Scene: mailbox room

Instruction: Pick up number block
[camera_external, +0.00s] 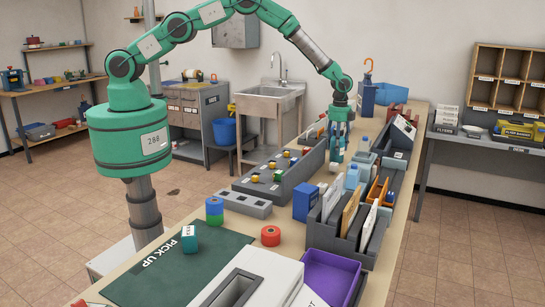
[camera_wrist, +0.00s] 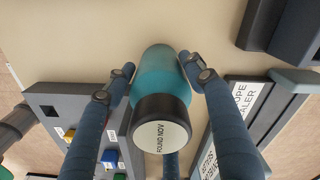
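A teal block (camera_external: 190,239) with a white, marked top edge sits on the dark green mat (camera_external: 150,272), beside the words PICK UP, in the external view. Its marks are too small to read, so I cannot tell for sure that it is the number block. My gripper (camera_external: 337,150) is far from it, pointing down over the back part of the table. In the wrist view my gripper's fingers (camera_wrist: 157,64) lie around a teal cylinder (camera_wrist: 160,75) with a black end labelled FOUND NOV. The fingertips are close to its sides; I cannot tell whether they press on it.
A grey tray (camera_external: 240,185) with small coloured pieces lies left of my gripper. A grey file holder (camera_external: 322,236), a blue box (camera_external: 305,202) and a purple bin (camera_external: 331,275) stand toward the front.

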